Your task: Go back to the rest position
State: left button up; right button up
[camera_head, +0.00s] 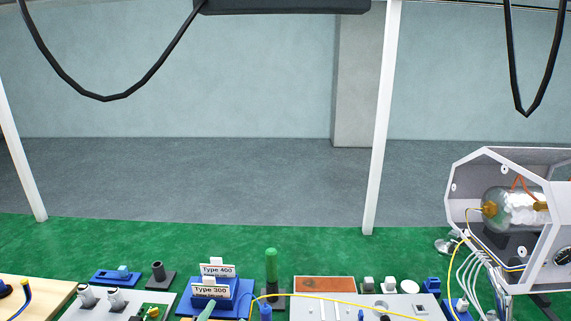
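Neither of my grippers nor my arms can be made out in the head view. The green work surface (330,250) fills the lower part, with the assembly parts along the bottom edge. Two cards reading "Type 400" (217,270) and "Type 300" (210,291) stand in blue holders. A white-framed machine (459,190) with a glass vessel (508,209) inside stands at the right.
A green cylinder (271,265) stands upright near the middle. A brown-topped tray (325,284), a white panel (345,310) and a wooden board (40,293) lie along the front. A yellow cable (340,299) crosses there. White posts (381,120) rise behind. The green area behind the parts is clear.

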pick_arm(q)
jog(key=s+a+f+n+g+y, duration=0.55)
jog(key=s+a+f+g, duration=0.35)
jog(key=s+f, duration=0.45)
jog(key=s+a+f+n+g+h, duration=0.1)
jog(key=s+f+g, duration=0.2)
jog(key=s, duration=0.4)
jog(key=s+a+f+n+g+h, duration=0.1)
jog(key=s+a+f+g, duration=0.2)
jog(key=s, duration=0.4)
jog(key=w+d+f+t, duration=0.2)
jog(key=f+t, duration=0.1)
jog(key=f, duration=0.2)
jog(key=w+d+f+t+h, duration=0.1)
jog(key=w+d+f+t, duration=0.1)
jog(key=f, duration=0.3)
jog(key=shift+w+f+t, duration=0.15)
jog(key=shift+w+t, duration=0.65)
